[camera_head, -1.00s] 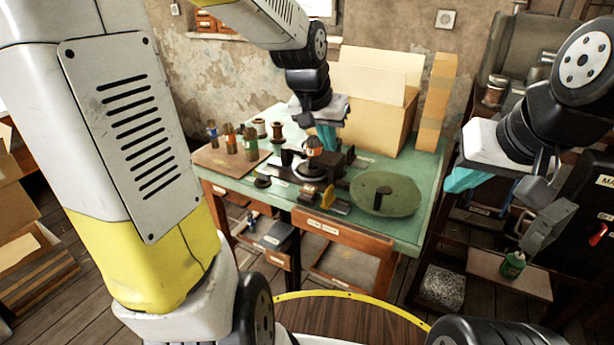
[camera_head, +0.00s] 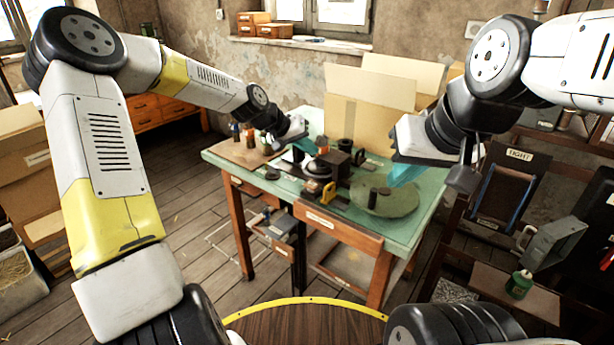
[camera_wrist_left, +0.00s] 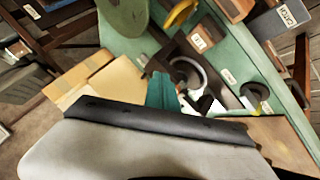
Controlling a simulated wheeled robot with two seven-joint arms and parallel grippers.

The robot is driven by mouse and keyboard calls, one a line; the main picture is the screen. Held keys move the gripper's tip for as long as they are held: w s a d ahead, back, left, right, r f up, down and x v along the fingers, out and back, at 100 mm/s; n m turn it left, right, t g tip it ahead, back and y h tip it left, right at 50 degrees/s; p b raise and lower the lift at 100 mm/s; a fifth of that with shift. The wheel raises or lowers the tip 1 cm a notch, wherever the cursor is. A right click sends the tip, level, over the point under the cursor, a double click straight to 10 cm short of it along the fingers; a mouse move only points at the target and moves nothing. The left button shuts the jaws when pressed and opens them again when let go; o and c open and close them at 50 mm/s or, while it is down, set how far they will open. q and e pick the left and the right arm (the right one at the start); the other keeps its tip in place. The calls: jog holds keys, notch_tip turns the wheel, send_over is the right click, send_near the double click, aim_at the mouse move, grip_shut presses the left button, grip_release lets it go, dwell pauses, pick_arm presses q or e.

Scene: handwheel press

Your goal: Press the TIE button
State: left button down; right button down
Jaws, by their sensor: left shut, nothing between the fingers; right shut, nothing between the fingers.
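A dark press-like device (camera_head: 340,160) with an orange-and-white top part stands on the green table (camera_head: 425,200). No lettering reading TIE is legible, so I cannot tell which part is the TIE button. My left gripper (camera_head: 302,147) is shut and empty, at the device's left back side; its teal fingers (camera_wrist_left: 163,90) also show in the left wrist view. My right gripper (camera_head: 403,174) is shut and empty, above the green round mat's right back edge.
The green round mat (camera_head: 372,207) carries a small dark piece. A yellow part (camera_head: 328,193) lies in front of the device. A brown board (camera_head: 240,152) with spools is at the table's left. Open cardboard boxes (camera_head: 365,115) stand behind. A dark shelf unit (camera_head: 455,225) is at right.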

pick_arm(q)
jog(key=shift+f, duration=0.1)
send_near(315, 183)
jog(key=shift+w+d+f, duration=0.45)
jog(key=shift+w+d, duration=0.05)
jog(key=shift+d, duration=0.2)
jog(key=shift+w+d+f, duration=0.4)
jog(key=shift+w+d, duration=0.15)
jog(key=shift+d, duration=0.15)
jog(key=shift+w+d+f, duration=0.45)
jog(key=shift+w+d, duration=0.05)
jog(key=shift+d, duration=0.2)
jog(key=shift+f, duration=0.15)
dwell(0.5)
jog(key=shift+f, duration=0.25)
jog(key=shift+f, duration=0.9)
dwell(1.0)
jog(key=shift+r, duration=1.3)
jog(key=shift+r, duration=2.5)
